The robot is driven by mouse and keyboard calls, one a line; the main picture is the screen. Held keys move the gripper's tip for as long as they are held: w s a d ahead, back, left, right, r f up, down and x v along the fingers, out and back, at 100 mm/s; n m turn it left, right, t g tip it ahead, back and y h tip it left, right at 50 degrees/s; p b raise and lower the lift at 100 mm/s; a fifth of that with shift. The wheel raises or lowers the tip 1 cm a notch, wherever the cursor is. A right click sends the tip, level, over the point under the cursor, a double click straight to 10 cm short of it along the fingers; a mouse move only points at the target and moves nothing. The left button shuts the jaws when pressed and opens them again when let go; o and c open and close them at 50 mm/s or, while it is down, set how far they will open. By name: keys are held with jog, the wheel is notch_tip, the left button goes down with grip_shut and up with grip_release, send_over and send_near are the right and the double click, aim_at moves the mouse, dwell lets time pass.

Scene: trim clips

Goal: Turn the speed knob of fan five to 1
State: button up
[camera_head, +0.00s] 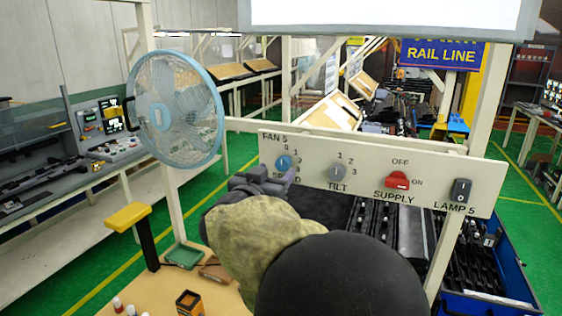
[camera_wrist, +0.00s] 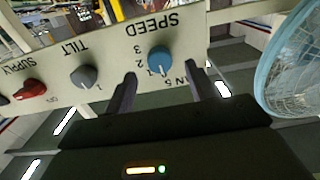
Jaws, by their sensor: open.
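The blue speed knob (camera_head: 283,162) of fan five is at the left end of the white control panel (camera_head: 365,178), under the label FAN 5. Numbers 0 to 3 are printed around it; I cannot tell which one it points at. In the wrist view the picture is upside down, and the knob (camera_wrist: 160,59) shows just beyond and between the two dark fingers of my gripper (camera_wrist: 160,77). The fingers are apart and hold nothing. In the head view my gripper (camera_head: 264,181) is at the panel's left end, partly hidden by my arm.
The grey tilt knob (camera_head: 338,173), red supply switch (camera_head: 397,180) and black lamp switch (camera_head: 461,190) sit to the right on the panel. The blue fan (camera_head: 178,108) stands at left. A yellow-topped post (camera_head: 128,216) rises from the wooden table (camera_head: 130,290).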

aim_at(282, 166)
jog(key=p+x, duration=0.1)
jog(key=x, duration=0.3)
jog(key=shift+w, duration=0.1)
jog(key=c, duration=1)
